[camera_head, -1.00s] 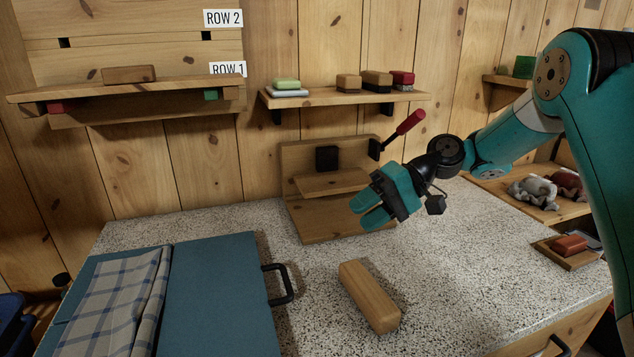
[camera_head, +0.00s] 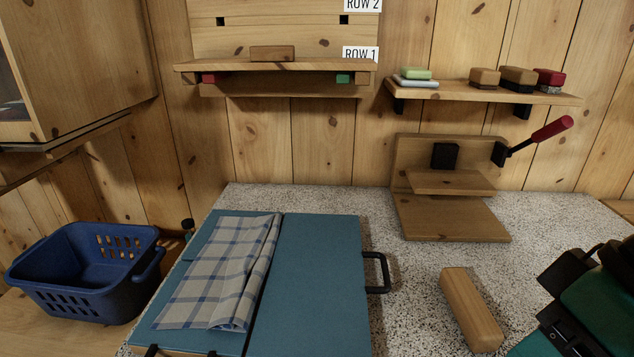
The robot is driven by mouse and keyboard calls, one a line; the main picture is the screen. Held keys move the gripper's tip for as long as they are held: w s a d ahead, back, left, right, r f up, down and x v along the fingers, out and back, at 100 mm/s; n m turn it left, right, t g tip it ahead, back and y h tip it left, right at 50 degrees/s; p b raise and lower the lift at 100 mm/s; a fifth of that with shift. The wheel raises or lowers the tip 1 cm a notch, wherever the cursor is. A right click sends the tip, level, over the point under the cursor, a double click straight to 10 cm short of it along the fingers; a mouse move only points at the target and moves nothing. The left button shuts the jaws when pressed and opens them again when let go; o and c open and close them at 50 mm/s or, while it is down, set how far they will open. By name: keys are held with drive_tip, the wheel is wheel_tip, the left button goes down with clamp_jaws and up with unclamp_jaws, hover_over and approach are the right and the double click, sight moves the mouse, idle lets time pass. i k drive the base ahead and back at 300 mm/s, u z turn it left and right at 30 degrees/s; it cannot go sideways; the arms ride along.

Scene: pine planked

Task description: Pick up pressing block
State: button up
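A long pale wooden block (camera_head: 471,308), which looks like the pressing block, lies flat on the speckled counter (camera_head: 415,300), right of the blue board. Nothing holds it. My gripper (camera_head: 540,345) shows only partly at the lower right edge, right of the block and apart from it in the picture. Its fingertips are cut off or hidden, so its opening does not show.
A blue board (camera_head: 320,270) with a black handle (camera_head: 384,272) carries a checked cloth (camera_head: 225,275). A wooden press stand (camera_head: 450,220) with a red-handled lever (camera_head: 550,130) stands behind the block. Shelves with small blocks hang above. A blue basket (camera_head: 85,275) is at left.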

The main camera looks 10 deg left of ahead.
sight(482, 334)
drive_tip(key=z, duration=1.75)
drive_tip(key=k, duration=0.65)
drive_tip(key=u, duration=1.45)
drive_tip(key=i, duration=0.5)
drive_tip(key=z, duration=0.1)
